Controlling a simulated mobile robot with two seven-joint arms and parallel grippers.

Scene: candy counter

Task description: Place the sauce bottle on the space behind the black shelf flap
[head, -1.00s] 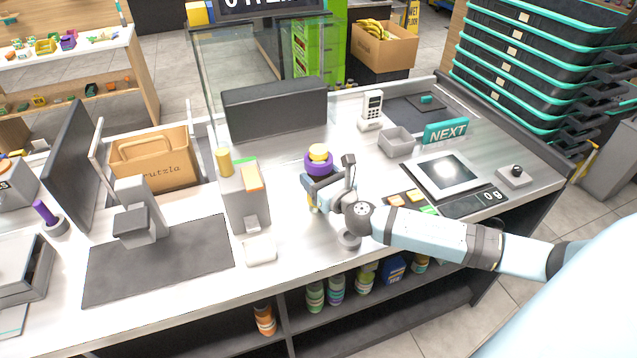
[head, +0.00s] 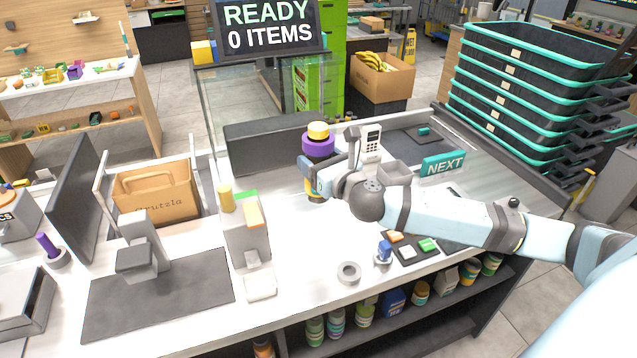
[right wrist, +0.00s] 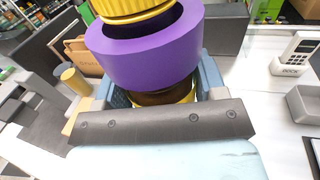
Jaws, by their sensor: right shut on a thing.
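The sauce bottle (head: 318,146) has a yellow cap, a wide purple collar and a dark and yellow lower part. My right gripper (head: 318,187) is shut on its lower part and holds it upright, apparently above the counter. In the right wrist view the bottle's purple collar (right wrist: 147,50) fills the upper middle, with the gripper (right wrist: 150,98) around the body below it. The black shelf flap (head: 270,139) stands upright along the back of the counter, to the left of and behind the bottle. The space behind it is mostly hidden. My left gripper is not in view.
A grey box-shaped device (head: 243,232) stands left of the bottle. A card reader (head: 371,138), a grey tray (head: 394,172) and the NEXT sign (head: 443,163) are to the right. Glass panels (head: 255,98) rise behind the flap. The counter before the bottle is mostly clear.

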